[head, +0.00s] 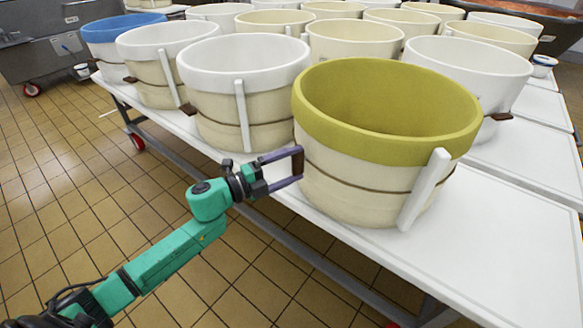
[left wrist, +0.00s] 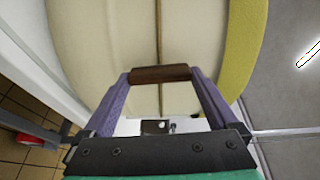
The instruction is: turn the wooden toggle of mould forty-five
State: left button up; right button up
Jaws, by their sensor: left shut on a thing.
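The cream mould with an olive-yellow rim (head: 345,185) stands upright near the front edge of the white table. A cord runs round its body, and no number is readable on it. Its brown wooden toggle (head: 299,158) is on its left side, on the cord. My left gripper (head: 296,167) is shut on this toggle, with a purple finger at each end. In the left wrist view the toggle (left wrist: 161,73) lies crosswise between the fingers, over the cord and against the mould wall (left wrist: 100,40). My right gripper is not in view.
Several more cream moulds stand close behind and to the left, one with a white rim (head: 245,62) nearest. A white upright strip (head: 424,190) is on the olive-rimmed mould's right. The white table (head: 480,230) is clear at right. Tiled floor (head: 60,170) lies open at left.

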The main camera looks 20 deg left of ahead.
pick_arm(q)
jog(key=shift+m, duration=0.4)
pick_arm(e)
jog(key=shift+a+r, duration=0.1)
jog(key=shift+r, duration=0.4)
pick_arm(q)
jog(key=o, duration=1)
jog(key=p+v, duration=0.1)
jog(key=v, duration=1.3)
jog(key=shift+s+a, duration=0.2)
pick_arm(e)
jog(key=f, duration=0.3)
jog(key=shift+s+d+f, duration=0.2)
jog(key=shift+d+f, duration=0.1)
